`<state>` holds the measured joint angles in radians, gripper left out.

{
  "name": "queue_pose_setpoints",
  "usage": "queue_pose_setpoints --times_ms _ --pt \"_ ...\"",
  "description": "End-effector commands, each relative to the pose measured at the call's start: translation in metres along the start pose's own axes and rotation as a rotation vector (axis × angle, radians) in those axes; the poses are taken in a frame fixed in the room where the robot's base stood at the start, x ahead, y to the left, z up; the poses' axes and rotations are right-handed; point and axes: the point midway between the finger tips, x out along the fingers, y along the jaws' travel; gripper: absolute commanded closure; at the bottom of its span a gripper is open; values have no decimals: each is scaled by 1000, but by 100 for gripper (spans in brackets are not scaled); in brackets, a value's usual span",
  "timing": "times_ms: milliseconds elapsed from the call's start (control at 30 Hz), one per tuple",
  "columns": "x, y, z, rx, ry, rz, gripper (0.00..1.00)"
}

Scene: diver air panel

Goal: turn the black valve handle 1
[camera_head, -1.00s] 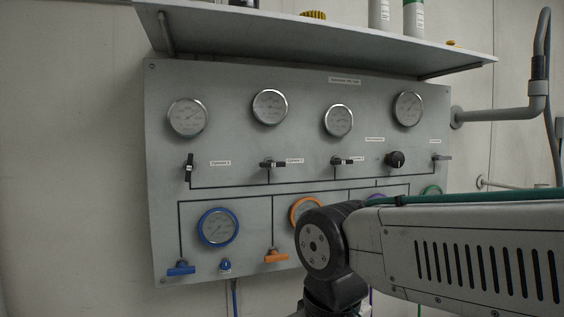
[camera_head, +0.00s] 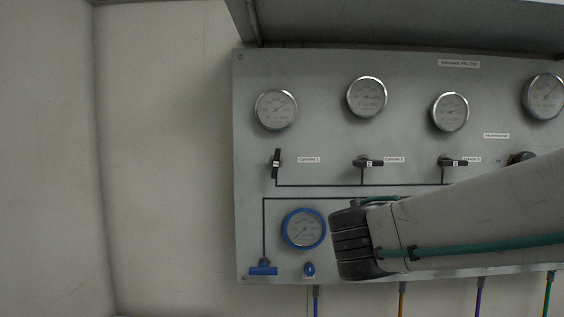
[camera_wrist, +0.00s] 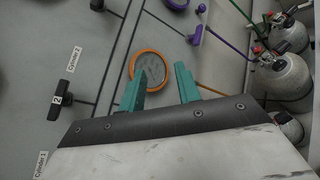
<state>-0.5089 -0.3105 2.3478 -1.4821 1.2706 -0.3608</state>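Black valve handle 1 (camera_head: 276,163) is on the grey panel, left of the "Cylinder 1" label in the head view. It stands upright, while black handle 2 (camera_head: 367,163) and black handle 3 (camera_head: 451,161) lie crosswise. In the wrist view, handle 2 (camera_wrist: 62,100) shows at the left and handle 1 is out of view. My gripper (camera_wrist: 160,69) has two teal fingers, apart, with no object held between them. An orange-rimmed gauge (camera_wrist: 163,54) shows beyond the fingers. In the head view my arm hides the gripper.
A blue-rimmed gauge (camera_head: 303,229) and a blue handle (camera_head: 263,268) are below handle 1. A shelf (camera_head: 420,22) overhangs the panel. Grey tanks (camera_wrist: 283,75) with hoses stand at the right in the wrist view. Bare wall lies left of the panel.

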Motion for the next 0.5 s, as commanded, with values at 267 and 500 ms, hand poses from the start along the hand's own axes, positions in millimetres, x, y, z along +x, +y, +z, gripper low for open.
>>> queue_pose_setpoints --times_ms 267,500 --pt "-105 152 -89 -408 -110 696 67" --pt "-158 188 -120 -500 -169 921 67"
